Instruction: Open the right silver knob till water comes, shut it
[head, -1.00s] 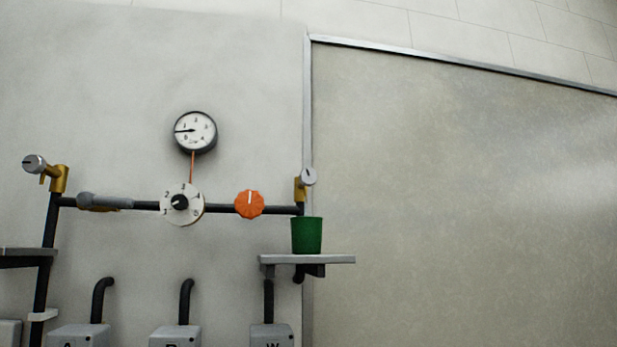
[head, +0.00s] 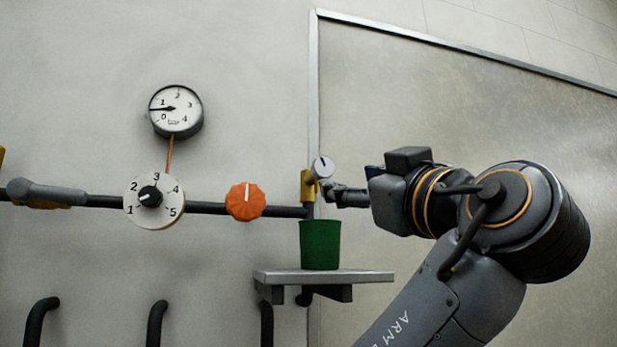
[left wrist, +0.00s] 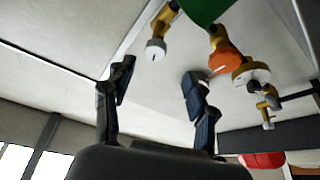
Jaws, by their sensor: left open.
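The right silver knob (head: 322,167) sits on a brass tap (head: 307,186) at the right end of the dark pipe. It has a dark mark on its face. A green cup (head: 320,245) stands upright on a shelf below the tap. No water shows. My left gripper (head: 332,190) is just right of and slightly below the knob; its fingers are small here. In the left wrist view, the fingers (left wrist: 160,70) are spread and empty, with the silver knob (left wrist: 155,49) beyond, roughly between the tips. Whether a finger touches it I cannot tell. My right gripper is out of view.
Left along the pipe are an orange knob (head: 245,201), a white numbered dial (head: 153,200) and a grey lever (head: 45,193). A pressure gauge (head: 175,110) hangs above, reading just under 1. The grey shelf (head: 370,278) juts out under the cup.

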